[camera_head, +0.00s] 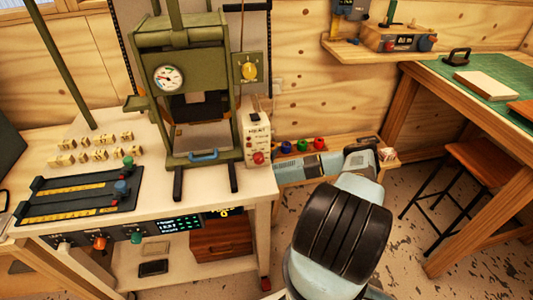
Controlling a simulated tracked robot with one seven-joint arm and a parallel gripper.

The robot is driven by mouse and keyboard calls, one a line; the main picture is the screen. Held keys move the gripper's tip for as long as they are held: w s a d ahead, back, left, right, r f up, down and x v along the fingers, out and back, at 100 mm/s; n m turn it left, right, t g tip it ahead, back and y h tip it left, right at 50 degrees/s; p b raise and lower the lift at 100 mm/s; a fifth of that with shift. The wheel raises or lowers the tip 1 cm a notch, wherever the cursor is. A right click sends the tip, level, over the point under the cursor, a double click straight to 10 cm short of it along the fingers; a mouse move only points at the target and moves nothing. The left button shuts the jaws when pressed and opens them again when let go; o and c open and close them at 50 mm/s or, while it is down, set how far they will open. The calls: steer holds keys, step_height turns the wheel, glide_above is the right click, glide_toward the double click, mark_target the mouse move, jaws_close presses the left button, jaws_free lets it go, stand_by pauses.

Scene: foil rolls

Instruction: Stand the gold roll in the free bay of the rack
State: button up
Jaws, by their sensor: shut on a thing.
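I cannot make out the gold roll in the camera_head view. I also cannot make out the fingers of my gripper or what they hold; my arm at the lower middle may hide them. Small round pieces, one blue (286,147), one red (318,144) and one green (302,146), stand in a row on a low wooden ledge behind my arm. I cannot tell whether they are rolls in the rack, and no free bay can be made out.
A green press (188,90) with a dial stands on the left bench (250,187), beside small yellow blocks (96,141) and a black tray (75,195). A workbench with a green mat (487,75) and a stool (480,165) are at the right.

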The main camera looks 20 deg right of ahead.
steer(key=shift+w+a, duration=0.15)
steer(key=shift+a, duration=0.1)
steer(key=shift+w+d+f, duration=0.15)
steer(key=shift+w+f, duration=0.05)
steer(key=shift+w, duration=0.3)
steer(key=shift+w+d+f, duration=0.15)
steer(key=shift+w+f, duration=0.05)
steer(key=shift+w, duration=0.25)
steer(key=shift+w+d+f, duration=0.1)
steer(key=shift+w+f, duration=0.35)
steer(key=shift+w, duration=0.15)
steer(key=shift+w+d+f, duration=0.1)
steer(key=shift+w+d, duration=0.15)
steer(key=shift+w, duration=0.15)
steer(key=w+d+f, duration=0.1)
steer(key=w+f, duration=0.1)
steer(key=w+d+f, duration=0.1)
steer(key=w+f, duration=0.1)
steer(key=w, duration=0.1)
steer(key=w+d+f, duration=0.1)
steer(key=w+f, duration=0.2)
steer(key=shift+d, duration=0.1)
steer(key=shift+w+d+f, duration=0.15)
steer(key=shift+w+f, duration=0.25)
steer(key=shift+f, duration=1.65)
